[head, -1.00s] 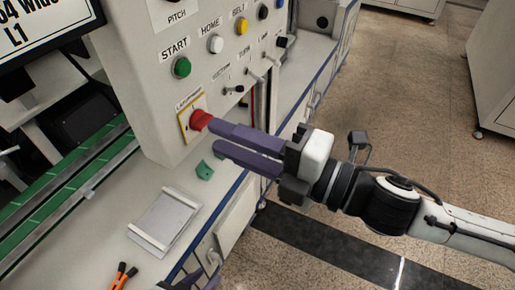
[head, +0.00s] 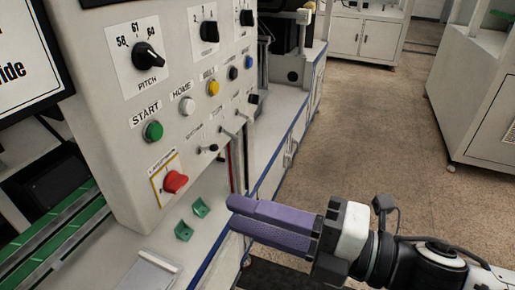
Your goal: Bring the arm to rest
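My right gripper (head: 231,213) reaches in from the lower right with its two purple fingers pointing left. It is in front of the panel's right side and apart from it. The fingers lie close together in this view, and any gap between them is hidden. Nothing shows held at their tips. My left gripper is out of view.
The control panel (head: 120,100) carries a red button (head: 175,182), a green START button (head: 153,131), knobs and small levers. Two green pieces (head: 200,207) lie on the bench below. White cabinets (head: 365,40) stand behind; the floor (head: 370,130) between is open.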

